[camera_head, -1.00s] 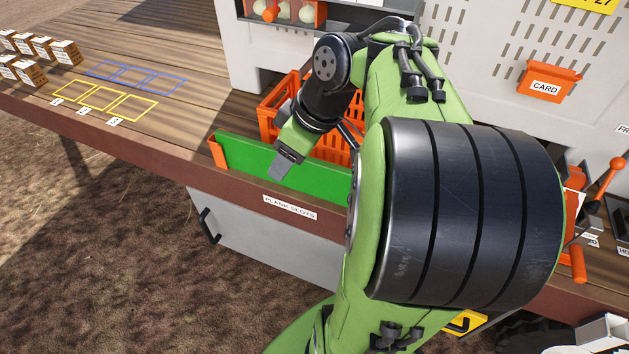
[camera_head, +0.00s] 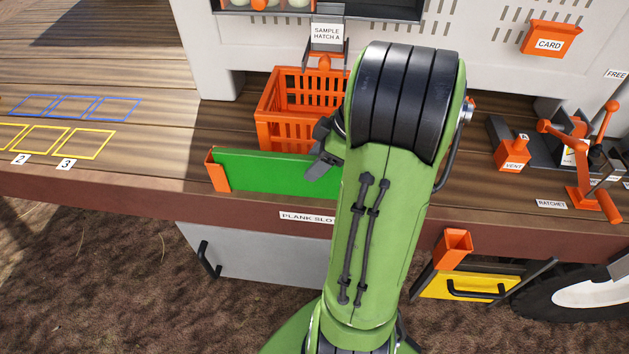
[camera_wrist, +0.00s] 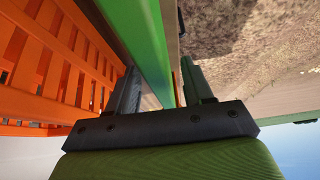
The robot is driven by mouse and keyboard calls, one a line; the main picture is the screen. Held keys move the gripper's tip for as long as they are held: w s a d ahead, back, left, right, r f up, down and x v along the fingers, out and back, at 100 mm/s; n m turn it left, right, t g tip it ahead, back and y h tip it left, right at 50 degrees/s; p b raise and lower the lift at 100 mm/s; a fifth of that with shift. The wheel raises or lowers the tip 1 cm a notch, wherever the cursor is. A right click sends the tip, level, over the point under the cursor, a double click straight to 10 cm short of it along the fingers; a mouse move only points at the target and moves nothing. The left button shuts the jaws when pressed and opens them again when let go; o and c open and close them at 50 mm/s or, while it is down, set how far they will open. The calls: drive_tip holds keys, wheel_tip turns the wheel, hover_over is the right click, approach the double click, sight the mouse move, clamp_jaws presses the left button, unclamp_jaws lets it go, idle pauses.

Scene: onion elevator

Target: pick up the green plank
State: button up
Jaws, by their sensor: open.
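The green plank (camera_head: 265,172) stands on its long edge in an orange end holder (camera_head: 216,170) along the bench's front edge, by the PLANK SLOTS label. Its right part is hidden behind my arm. My gripper (camera_head: 322,166) is at the plank's top edge, partly hidden by my arm. In the wrist view the green plank (camera_wrist: 143,38) runs between the two fingers of my open gripper (camera_wrist: 161,88). I cannot tell whether either finger touches it.
An orange crate (camera_head: 268,128) stands close behind the plank and fills the left of the wrist view (camera_wrist: 50,65). The machine's pale wall (camera_head: 480,60) rises behind. A vent lever (camera_head: 513,150) and ratchet (camera_head: 583,190) are at right.

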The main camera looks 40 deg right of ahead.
drive_tip(key=x, duration=0.3)
drive_tip(key=shift+c, duration=0.5)
clamp_jaws()
drive_tip(key=shift+r, duration=0.1)
drive_tip(key=shift+r, duration=0.1)
